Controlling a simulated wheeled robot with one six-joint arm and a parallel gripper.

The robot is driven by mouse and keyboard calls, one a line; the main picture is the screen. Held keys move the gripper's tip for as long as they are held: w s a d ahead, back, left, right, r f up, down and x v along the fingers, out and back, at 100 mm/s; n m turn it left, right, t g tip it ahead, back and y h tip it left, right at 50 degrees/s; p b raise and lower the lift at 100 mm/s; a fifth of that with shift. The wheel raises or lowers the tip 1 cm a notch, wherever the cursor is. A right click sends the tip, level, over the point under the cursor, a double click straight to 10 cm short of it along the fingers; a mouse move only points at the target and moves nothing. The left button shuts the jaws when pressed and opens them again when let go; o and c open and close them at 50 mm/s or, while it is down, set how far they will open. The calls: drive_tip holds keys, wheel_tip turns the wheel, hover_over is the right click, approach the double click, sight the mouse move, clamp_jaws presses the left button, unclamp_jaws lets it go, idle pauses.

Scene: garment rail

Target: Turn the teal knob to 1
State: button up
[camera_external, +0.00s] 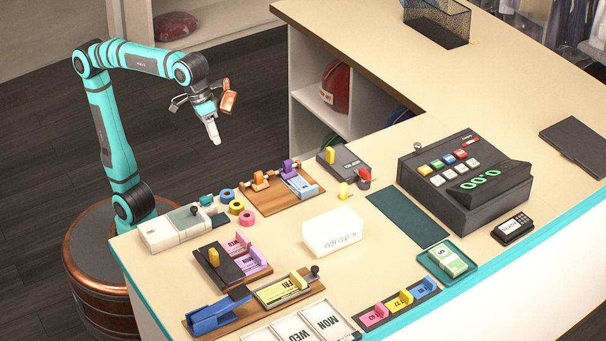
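My gripper (213,135) hangs in the air above the far left of the counter, pointing down. It is well above everything on the counter and touches nothing there. Its fingers are too small to tell if they are open or shut. A small teal piece (207,200) is on the counter's left side, beside a white device (172,230) with a dark ball-ended lever. It may be the teal knob, but its shape and any number marks are too small to read.
Blue, yellow and pink rolls (236,206) lie right of the teal piece. A wooden board (260,205) with tags is behind them. A white box (332,232) stands mid-counter. A dark cash register (465,180) is at the right. The air around my gripper is free.

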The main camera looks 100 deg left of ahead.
sight(207, 196)
drive_tip(key=d+r+n+g+y, duration=0.15)
drive_tip(key=d+g, duration=0.25)
drive_tip(key=d, duration=0.5)
drive_tip(key=shift+n+y, duration=0.25)
drive_tip(key=shift+n, duration=0.1)
drive_tip(key=f, duration=1.1)
drive_tip(key=s+f, duration=0.1)
drive_tip(key=f, duration=0.5)
drive_tip(key=shift+a+f, duration=0.25)
drive_tip(key=shift+w, duration=0.1)
clamp_jaws()
